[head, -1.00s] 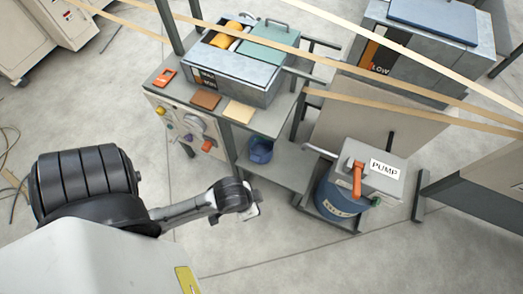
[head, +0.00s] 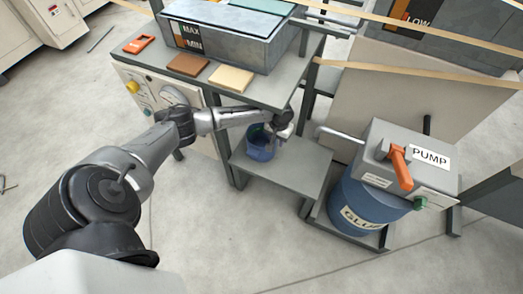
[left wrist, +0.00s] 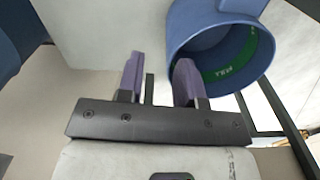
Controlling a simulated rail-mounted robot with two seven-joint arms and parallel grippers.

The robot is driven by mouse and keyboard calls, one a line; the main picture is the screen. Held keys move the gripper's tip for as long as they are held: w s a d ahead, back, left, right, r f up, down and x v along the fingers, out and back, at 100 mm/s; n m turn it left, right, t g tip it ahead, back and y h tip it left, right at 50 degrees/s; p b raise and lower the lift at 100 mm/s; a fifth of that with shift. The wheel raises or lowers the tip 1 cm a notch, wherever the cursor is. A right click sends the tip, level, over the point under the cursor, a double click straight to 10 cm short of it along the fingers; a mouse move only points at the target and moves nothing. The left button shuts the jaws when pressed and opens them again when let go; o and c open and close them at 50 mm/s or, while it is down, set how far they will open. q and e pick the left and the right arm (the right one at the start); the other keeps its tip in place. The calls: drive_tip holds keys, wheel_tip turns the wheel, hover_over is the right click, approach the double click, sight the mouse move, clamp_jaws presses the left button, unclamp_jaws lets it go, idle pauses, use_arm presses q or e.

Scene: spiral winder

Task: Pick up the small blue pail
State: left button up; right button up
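The small blue pail (head: 261,150) stands on the low grey shelf (head: 285,176) beside the winder's table. In the left wrist view the pail (left wrist: 183,28) is at the upper right, its open mouth showing a green band with lettering inside. A blue handle part (left wrist: 243,5) juts from its top. My left gripper (head: 284,130) is right at the pail's upper right side, partly hidden in the head view. In the left wrist view its two purple fingers (left wrist: 158,72) stand apart with nothing between them. The right finger overlaps the pail's rim; contact is unclear. My right gripper is not in view.
The table edge (head: 262,101) overhangs close above my left wrist. Brown (head: 188,65) and cream (head: 231,78) pads lie on it. A glue drum (head: 362,205) with a pump (head: 400,165) and its pipe stands to the right. The floor in front is clear.

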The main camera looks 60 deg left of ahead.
use_arm(q)
drive_tip(key=shift+w+a+n+b, duration=0.15)
drive_tip(key=shift+w+a+n, duration=0.1)
drive_tip(key=shift+a, duration=0.4)
drive_tip(key=shift+w+a+n+b, duration=0.15)
drive_tip(key=shift+a+n, duration=0.1)
drive_tip(key=shift+a, duration=0.35)
drive_tip(key=shift+a+f, duration=0.15)
drive_tip(key=shift+f, duration=0.05)
drive_tip(key=shift+f+b, duration=1.85)
drive_tip(key=shift+f, duration=0.4)
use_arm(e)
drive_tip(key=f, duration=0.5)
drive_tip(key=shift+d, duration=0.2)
use_arm(q)
clamp_jaws()
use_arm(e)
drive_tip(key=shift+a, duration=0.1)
